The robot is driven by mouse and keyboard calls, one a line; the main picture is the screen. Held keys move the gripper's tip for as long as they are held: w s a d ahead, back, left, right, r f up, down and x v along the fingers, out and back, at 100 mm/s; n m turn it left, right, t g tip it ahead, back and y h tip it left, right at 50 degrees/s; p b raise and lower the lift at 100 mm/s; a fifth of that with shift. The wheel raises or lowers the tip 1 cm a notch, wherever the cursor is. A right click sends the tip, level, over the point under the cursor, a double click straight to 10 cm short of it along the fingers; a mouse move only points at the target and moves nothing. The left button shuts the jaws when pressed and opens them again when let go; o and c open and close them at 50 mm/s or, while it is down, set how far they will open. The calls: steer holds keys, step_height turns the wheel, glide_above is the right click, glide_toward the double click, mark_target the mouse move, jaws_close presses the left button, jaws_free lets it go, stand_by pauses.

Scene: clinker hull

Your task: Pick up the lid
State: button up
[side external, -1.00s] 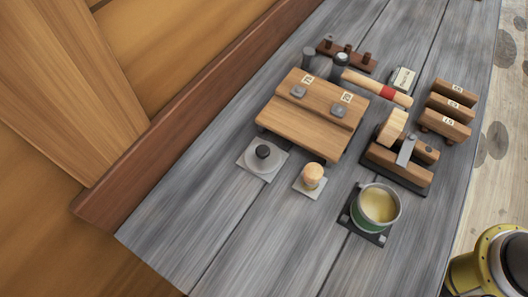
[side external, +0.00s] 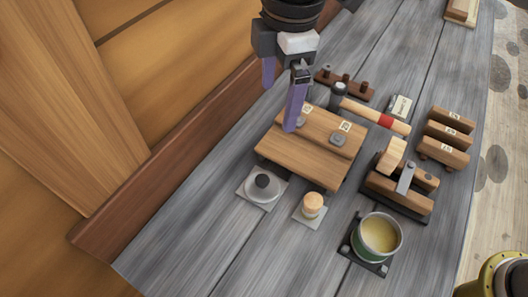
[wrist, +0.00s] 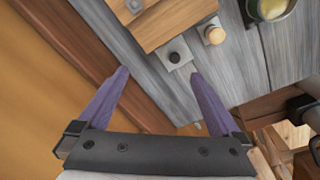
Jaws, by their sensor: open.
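What looks like the lid (side external: 262,182), a small pale round piece with a dark knob, sits on a square grey plate (side external: 244,193) on the grey plank bench. The lid also shows in the wrist view (wrist: 175,58), just beyond and a little right of the middle of the finger gap. My gripper (side external: 279,108) has purple fingers and is open and empty. In the side view it hangs above the upper left of the wooden boards, up from the lid. In the wrist view its fingers (wrist: 160,73) are spread wide, touching nothing that I can see.
Wooden boards (side external: 300,160) with grey blocks lie close behind the lid. A wooden-topped peg (side external: 313,203) stands to its right, then a green open can (side external: 378,236). A wooden hull wall (side external: 125,185) borders the left. Bare bench lies below the lid.

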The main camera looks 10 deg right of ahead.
steer(key=n, duration=0.1)
glide_above(262, 179)
step_height(262, 179, down, 5)
steer(key=shift+g+h, duration=0.3)
step_height(262, 179, down, 13)
steer(key=shift+r, duration=0.1)
steer(key=c, duration=1)
